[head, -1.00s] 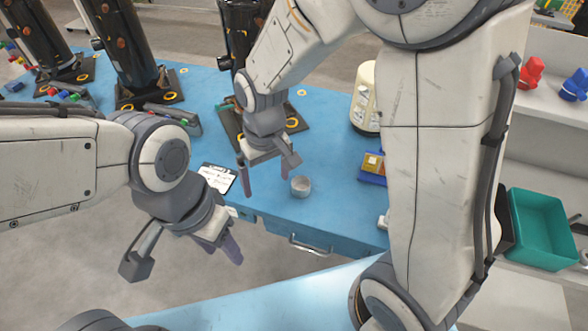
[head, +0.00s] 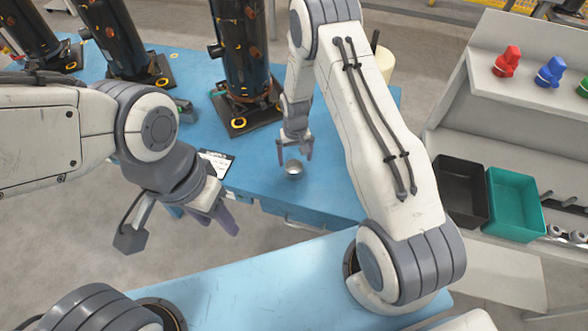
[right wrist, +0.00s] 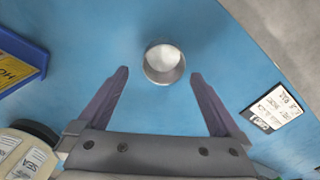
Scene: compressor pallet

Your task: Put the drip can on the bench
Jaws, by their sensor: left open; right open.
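The drip can (head: 293,171), a small round grey metal cup, stands upright on the blue bench (head: 335,195) near its front edge. My right gripper (head: 295,155) is open and empty, close behind the can in the head view. In the right wrist view the can (right wrist: 164,64) shows just beyond the open fingertips, centred between them, its round mouth facing the camera. I see no finger touching it. My left gripper (head: 225,217) is open and empty, in front of the bench's front edge.
A white label card (head: 216,163) lies left of the can. Black compressors (head: 240,55) stand along the back of the bench. In the right wrist view a blue bin (right wrist: 20,62) and a pale labelled container (right wrist: 28,150) are at the left. A grey shelf with a teal bin (head: 515,205) is at the right.

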